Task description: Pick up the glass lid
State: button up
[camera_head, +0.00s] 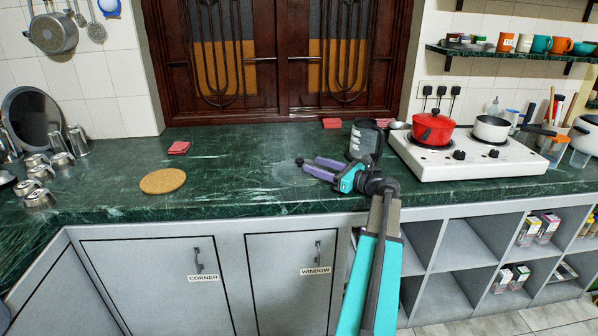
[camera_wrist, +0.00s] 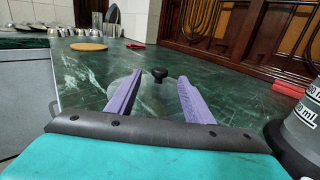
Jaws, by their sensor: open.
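The glass lid is a clear disc with a black knob and lies on the green counter. Its knob shows in the head view (camera_head: 299,162) and the wrist view (camera_wrist: 160,76); the clear glass (camera_wrist: 152,100) is faint against the marble. My gripper (camera_head: 312,168) is open, with purple fingers reaching low over the counter toward the lid from the right. In the wrist view the fingertips (camera_wrist: 160,80) stand on either side of the knob's line, with the knob seen between them and nothing held.
A grey measuring jug (camera_head: 362,140) stands close to my gripper, at the right edge of the wrist view (camera_wrist: 298,130). A white stove (camera_head: 470,165) with a red pot (camera_head: 432,130) is on the right. A cork mat (camera_head: 162,181) and steel cups (camera_head: 38,185) are left.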

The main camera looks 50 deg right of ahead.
aim_at(303, 162)
jog(key=shift+w+a, duration=0.2)
jog(key=shift+w, duration=1.1)
jog(key=shift+w+a, duration=0.2)
jog(key=shift+w, duration=1.05)
grip_shut()
